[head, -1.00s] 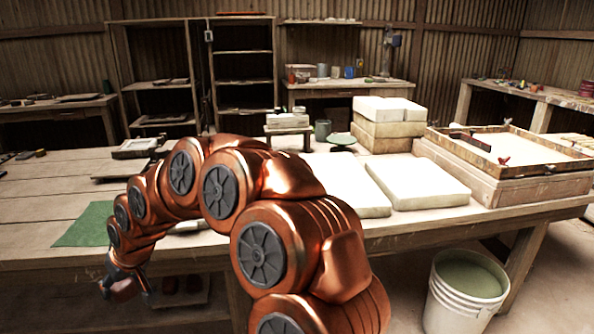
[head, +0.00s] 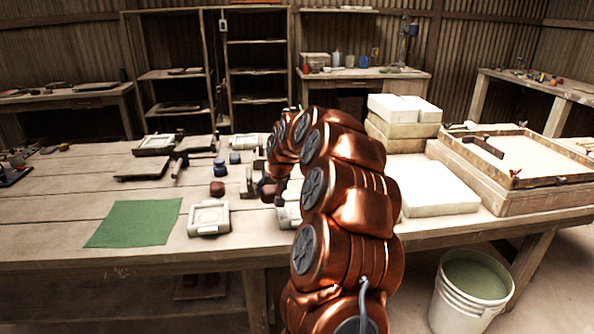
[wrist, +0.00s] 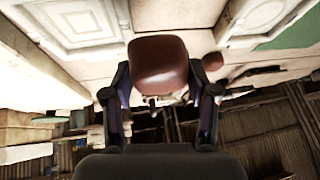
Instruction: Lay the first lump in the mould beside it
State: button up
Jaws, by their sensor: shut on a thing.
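My gripper (wrist: 158,90) is shut on a smooth red-brown lump (wrist: 158,62), with one finger on each side of it. In the head view my gripper (head: 266,188) is above the table, partly hidden by my arm. A pale square mould (head: 208,218) lies on the table beside the green cloth and also shows at the wrist view's upper right (wrist: 258,18). A second pale mould (head: 288,217) is partly behind my arm and shows at the wrist view's upper left (wrist: 78,22). Another red-brown lump (head: 217,189) rests behind the first mould.
The green cloth (head: 135,222) lies flat at the table's front left. Small blue pots (head: 235,157) and a board (head: 142,170) stand farther back. Pale slabs (head: 437,190) and a framed tray (head: 540,150) are on the right. A bucket (head: 470,290) stands on the floor.

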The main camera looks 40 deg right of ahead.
jog(key=s+d+r+m+h+p, duration=0.1)
jog(key=s+d+r+m, duration=0.15)
jog(key=d, duration=0.55)
jog(key=shift+n+g, duration=0.3)
jog(key=shift+n, duration=0.15)
jog(key=shift+s+d+f+b, duration=0.15)
jog(key=shift+f+b, duration=0.1)
jog(key=shift+f, duration=1.2)
jog(key=shift+s+a+f+b, duration=0.1)
jog(key=shift+f+b, duration=0.2)
jog(key=shift+f, duration=1.1)
jog(key=shift+s+d+f+b, duration=0.15)
jog(key=shift+f+b, duration=0.1)
jog(key=shift+f, duration=1.2)
jog(key=o, duration=1.5)
jog(key=shift+a, duration=0.1)
jog(key=shift+c, duration=0.2)
